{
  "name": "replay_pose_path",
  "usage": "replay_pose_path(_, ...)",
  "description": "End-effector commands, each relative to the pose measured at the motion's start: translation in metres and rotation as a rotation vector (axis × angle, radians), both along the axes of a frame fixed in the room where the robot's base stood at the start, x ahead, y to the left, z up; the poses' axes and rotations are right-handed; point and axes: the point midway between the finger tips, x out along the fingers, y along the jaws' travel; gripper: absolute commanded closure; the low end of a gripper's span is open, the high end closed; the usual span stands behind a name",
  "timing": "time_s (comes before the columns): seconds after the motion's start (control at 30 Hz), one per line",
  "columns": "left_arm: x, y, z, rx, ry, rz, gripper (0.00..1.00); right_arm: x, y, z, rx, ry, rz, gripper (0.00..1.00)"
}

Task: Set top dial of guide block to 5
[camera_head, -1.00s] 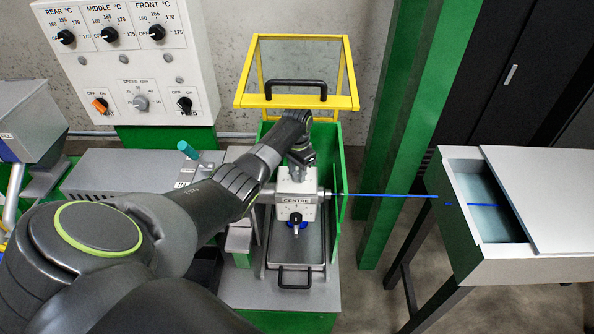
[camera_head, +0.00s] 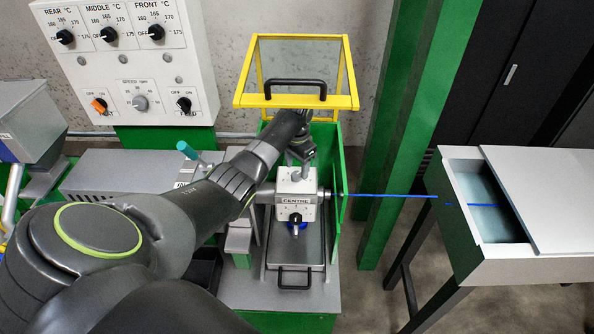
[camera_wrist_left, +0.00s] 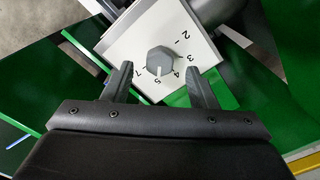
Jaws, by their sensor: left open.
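The guide block (camera_head: 283,185) is a pale block marked CENTRE, with a dark knob (camera_head: 296,218) on its front face. Its white top face (camera_wrist_left: 128,51) shows in the left wrist view. A grey top dial (camera_wrist_left: 160,60) sits there with printed numbers around its lower and right sides. A pale mark on its lower edge faces the 4 and 5 side; the exact reading is unclear. My left gripper (camera_wrist_left: 160,70) is open, its fingers on either side of the dial, apart from it. In the head view my left gripper (camera_head: 301,153) hides the dial. My right gripper is not in view.
A raised yellow-framed guard (camera_head: 345,101) stands behind the block, with green panels beside it. A blue cable (camera_head: 390,195) runs right from the block to an open-topped table (camera_head: 560,268). A control panel (camera_head: 120,75) with several knobs stands at the back left.

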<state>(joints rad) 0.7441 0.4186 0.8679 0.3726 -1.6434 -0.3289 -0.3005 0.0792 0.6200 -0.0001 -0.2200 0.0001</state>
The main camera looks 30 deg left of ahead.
Motion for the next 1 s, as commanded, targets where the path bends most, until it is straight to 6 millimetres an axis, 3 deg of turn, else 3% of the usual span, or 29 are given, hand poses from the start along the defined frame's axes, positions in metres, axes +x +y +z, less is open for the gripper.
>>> replay_pose_path(0.2,0.001,0.000,0.032,0.002,-0.006,-0.001,0.47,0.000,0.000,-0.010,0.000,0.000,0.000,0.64)
replay_pose_path(0.4,0.001,0.000,0.049,0.001,-0.002,-0.001,0.47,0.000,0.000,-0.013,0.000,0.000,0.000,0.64)
replay_pose_path(1.0,0.000,0.000,0.051,0.000,-0.001,-0.001,0.47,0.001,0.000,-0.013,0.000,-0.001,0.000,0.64)
